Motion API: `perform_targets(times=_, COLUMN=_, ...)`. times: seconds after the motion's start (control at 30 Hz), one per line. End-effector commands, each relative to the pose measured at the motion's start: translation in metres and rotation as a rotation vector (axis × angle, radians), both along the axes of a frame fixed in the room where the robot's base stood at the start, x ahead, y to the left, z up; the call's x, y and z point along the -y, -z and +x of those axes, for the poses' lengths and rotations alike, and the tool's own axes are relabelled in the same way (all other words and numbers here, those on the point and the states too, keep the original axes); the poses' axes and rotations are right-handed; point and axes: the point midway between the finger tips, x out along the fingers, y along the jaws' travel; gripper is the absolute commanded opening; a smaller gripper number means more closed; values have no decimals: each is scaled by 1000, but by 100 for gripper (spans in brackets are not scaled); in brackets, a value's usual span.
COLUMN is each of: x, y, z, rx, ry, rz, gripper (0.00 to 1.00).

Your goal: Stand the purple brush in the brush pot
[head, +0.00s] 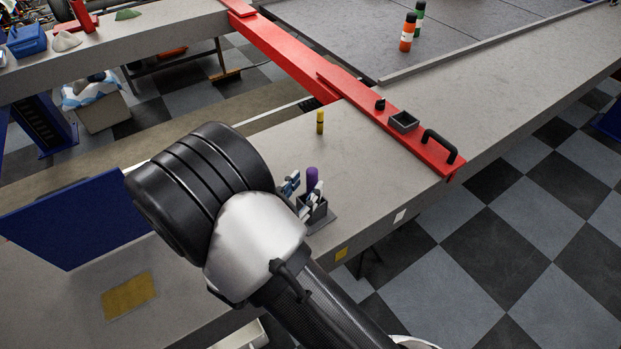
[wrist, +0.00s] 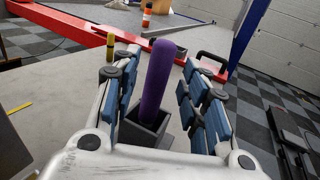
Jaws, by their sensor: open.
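The purple brush (head: 312,178) stands nearly upright with its lower end inside the dark grey, square brush pot (head: 319,213). In the wrist view the brush (wrist: 157,80) leans slightly, and the pot (wrist: 150,138) shows below it. My gripper (head: 302,190) is open, with its blue-padded fingers on either side of the brush. The wrist view shows gaps between the brush and both fingers of the gripper (wrist: 160,72). The brush's bottom end is hidden inside the pot. My arm covers part of the bench left of the pot in the head view.
A yellow cylinder (head: 320,122) stands on the grey bench behind the pot. A blue panel (head: 75,222) stands at left. The bench right of the pot is mostly clear.

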Motion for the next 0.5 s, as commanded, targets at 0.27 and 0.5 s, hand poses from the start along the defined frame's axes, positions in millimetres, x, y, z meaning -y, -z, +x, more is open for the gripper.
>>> perform_targets(times=0.27, x=-30, y=-1, z=-52, rx=0, ry=-5, rz=-1, gripper=41)
perform_targets(times=0.5, x=-40, y=0, z=-71, rx=1, ry=-1, rz=0, gripper=41)
